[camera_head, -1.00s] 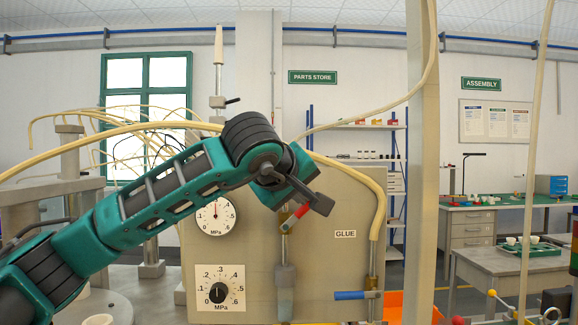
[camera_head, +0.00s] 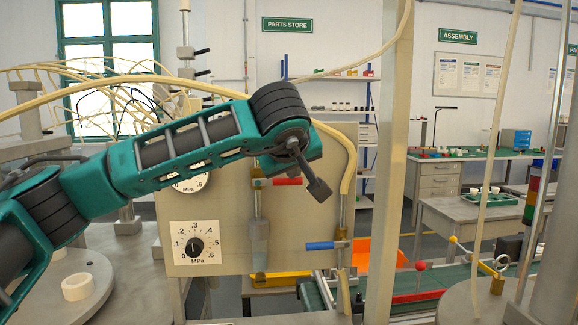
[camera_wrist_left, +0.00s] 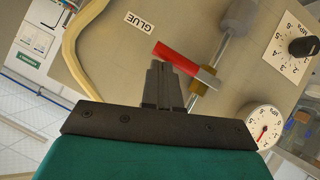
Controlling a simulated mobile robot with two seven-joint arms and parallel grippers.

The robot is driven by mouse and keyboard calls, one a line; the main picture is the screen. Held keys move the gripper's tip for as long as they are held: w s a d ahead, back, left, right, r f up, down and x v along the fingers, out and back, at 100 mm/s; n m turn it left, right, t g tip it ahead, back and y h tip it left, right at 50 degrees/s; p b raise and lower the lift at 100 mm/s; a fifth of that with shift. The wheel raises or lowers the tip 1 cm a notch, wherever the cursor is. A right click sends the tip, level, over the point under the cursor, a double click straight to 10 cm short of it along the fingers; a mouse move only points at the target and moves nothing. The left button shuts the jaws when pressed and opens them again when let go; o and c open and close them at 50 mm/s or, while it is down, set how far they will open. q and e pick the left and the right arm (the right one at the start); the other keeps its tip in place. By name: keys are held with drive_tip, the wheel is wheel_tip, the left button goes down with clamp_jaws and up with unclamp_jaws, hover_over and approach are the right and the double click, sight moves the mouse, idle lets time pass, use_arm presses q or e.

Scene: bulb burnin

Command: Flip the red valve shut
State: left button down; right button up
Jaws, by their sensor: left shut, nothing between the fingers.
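The red valve (camera_head: 287,181) is a short red lever on a vertical pipe at the front of the beige panel. Its lever lies level, crosswise to the pipe, pointing right in the head view. In the left wrist view the red lever (camera_wrist_left: 176,57) also stands square to its pipe. My left gripper (camera_head: 319,190) is shut and empty, just right of the lever's free end. In the left wrist view its closed fingertips (camera_wrist_left: 160,68) are close beside the lever; I cannot tell whether they touch. My right gripper is not in view.
A blue valve lever (camera_head: 325,245) sits lower right on the panel (camera_head: 225,225). A dial (camera_head: 195,247) is at lower left, and a gauge is partly behind my arm. A tan hose (camera_head: 348,170) curves along the panel's right edge. A beige post (camera_head: 392,150) stands right of it.

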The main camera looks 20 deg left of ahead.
use_arm(q)
drive_tip(key=shift+f, duration=0.2)
idle(0.4)
drive_tip(key=s+d+r+p, duration=0.1)
drive_tip(key=s+d+r, duration=0.3)
drive_tip(key=s+r, duration=0.4)
drive_tip(key=shift+r, duration=0.85)
drive_tip(key=shift+s, duration=0.1)
